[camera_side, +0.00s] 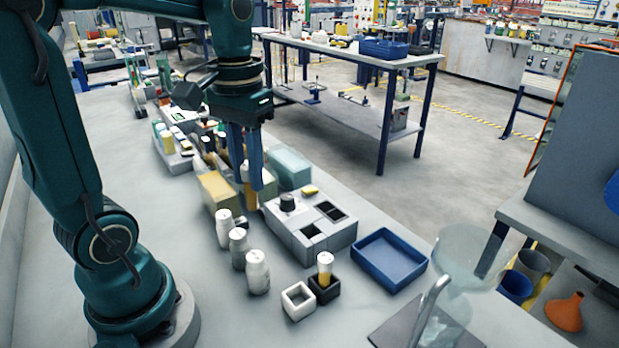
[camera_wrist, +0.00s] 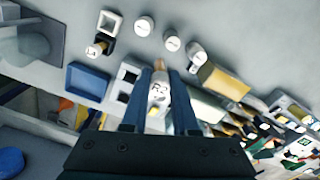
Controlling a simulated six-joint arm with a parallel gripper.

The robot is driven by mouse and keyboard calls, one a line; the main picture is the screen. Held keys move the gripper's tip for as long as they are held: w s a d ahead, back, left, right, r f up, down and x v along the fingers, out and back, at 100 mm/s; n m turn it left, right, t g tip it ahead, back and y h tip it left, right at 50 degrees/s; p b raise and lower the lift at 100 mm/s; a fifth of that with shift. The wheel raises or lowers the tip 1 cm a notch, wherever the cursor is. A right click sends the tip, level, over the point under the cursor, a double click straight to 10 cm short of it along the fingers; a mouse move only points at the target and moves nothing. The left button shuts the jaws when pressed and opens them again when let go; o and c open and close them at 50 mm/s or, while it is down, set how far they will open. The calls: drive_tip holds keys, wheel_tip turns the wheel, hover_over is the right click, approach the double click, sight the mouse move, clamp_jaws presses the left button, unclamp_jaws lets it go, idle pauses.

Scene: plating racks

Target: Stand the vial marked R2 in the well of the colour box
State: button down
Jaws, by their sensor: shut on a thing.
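My gripper (camera_side: 249,180) is shut on a vial marked R2 (camera_wrist: 158,92), held between the two blue fingers. The mark shows in the wrist view. In the side view the vial's amber lower part (camera_side: 250,198) hangs between and below the fingertips, beside the left end of the colour box. The colour box (camera_side: 326,240) is a grey block with a black knob (camera_side: 287,202) and dark square openings on top. In the wrist view the box (camera_wrist: 130,74) lies left of the vial, partly hidden by a finger. The vial is apart from the openings.
Several white-capped vials (camera_side: 257,272) stand in front of the box. A black holder (camera_side: 324,290) bears another vial (camera_side: 325,266), beside an empty white holder (camera_side: 298,301). A blue tray (camera_side: 388,258) lies right. Yellow (camera_side: 218,192) and teal (camera_side: 289,168) blocks flank my gripper.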

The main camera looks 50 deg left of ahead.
drive_tip(key=w+d+f, duration=0.1)
drive_tip(key=w+d, duration=0.2)
drive_tip(key=w, duration=0.5)
drive_tip(key=shift+w+d+f+m, duration=0.2)
drive_tip(key=shift+w+f+m, duration=0.1)
drive_tip(key=shift+w+f, duration=0.1)
drive_tip(key=shift+f, duration=4.45)
drive_tip(key=c, duration=0.6)
unclamp_jaws()
